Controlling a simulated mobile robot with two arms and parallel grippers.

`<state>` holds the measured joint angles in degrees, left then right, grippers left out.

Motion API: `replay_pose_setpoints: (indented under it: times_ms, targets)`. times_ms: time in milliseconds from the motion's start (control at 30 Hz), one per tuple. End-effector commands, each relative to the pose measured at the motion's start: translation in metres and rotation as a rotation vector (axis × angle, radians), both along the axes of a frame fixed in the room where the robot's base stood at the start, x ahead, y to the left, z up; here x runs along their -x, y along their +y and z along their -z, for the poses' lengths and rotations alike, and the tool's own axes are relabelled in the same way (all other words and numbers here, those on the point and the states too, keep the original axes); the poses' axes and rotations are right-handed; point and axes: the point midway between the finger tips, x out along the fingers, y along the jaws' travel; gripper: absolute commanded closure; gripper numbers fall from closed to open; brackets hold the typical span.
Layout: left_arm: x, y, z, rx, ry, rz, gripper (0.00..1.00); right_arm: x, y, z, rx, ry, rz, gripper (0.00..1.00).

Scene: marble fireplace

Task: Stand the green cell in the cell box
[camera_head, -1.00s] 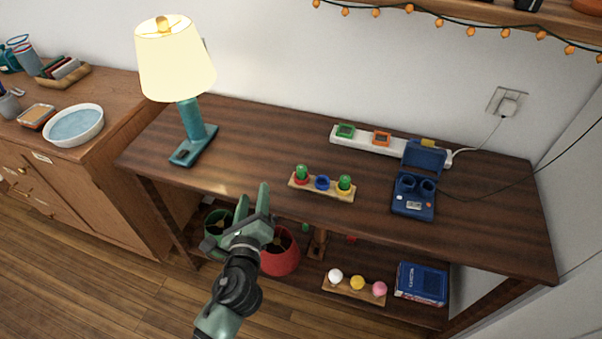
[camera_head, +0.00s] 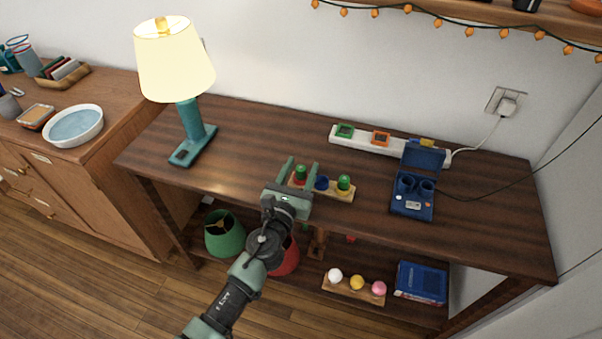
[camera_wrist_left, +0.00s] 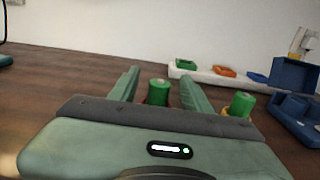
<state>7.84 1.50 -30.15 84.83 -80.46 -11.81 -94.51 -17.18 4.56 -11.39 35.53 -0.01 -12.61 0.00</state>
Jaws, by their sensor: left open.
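My left gripper (camera_head: 299,167) is open over the table, its fingers pointing at the left end of a wooden holder (camera_head: 335,195). A green cell (camera_head: 300,172) in the holder's red ring shows between the fingers. In the left wrist view this cell (camera_wrist_left: 158,91) also appears between the open fingers, with space on both sides. Another green cell (camera_head: 344,182) stands in the yellow ring at the holder's right end. The blue ring (camera_head: 322,183) between them holds no visible cell. The blue cell box (camera_head: 413,207) stands to the right, lid up, with two dark round wells. My right gripper is out of view.
A white strip (camera_head: 362,144) with green and orange frames lies behind the holder. A teal lamp (camera_head: 190,115) stands at the left. A cable runs right from near the box. The front of the tabletop right of the gripper is clear.

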Motion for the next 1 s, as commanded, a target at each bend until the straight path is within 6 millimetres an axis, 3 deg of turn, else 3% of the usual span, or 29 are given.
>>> replay_pose_setpoints:
  times_ms: [267,433,767,1000]
  targets:
    - [-0.003,-0.001,0.000,0.001,0.000,0.000,0.55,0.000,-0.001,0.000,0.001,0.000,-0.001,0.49]
    - [-0.002,-0.001,0.000,0.002,0.001,-0.001,1.00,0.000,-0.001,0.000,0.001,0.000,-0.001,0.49]
    - [-0.002,-0.001,-0.001,0.002,0.001,-0.001,1.00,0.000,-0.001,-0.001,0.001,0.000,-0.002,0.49]
    - [-0.003,0.000,-0.022,0.001,-0.001,-0.002,1.00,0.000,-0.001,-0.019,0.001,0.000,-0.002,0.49]
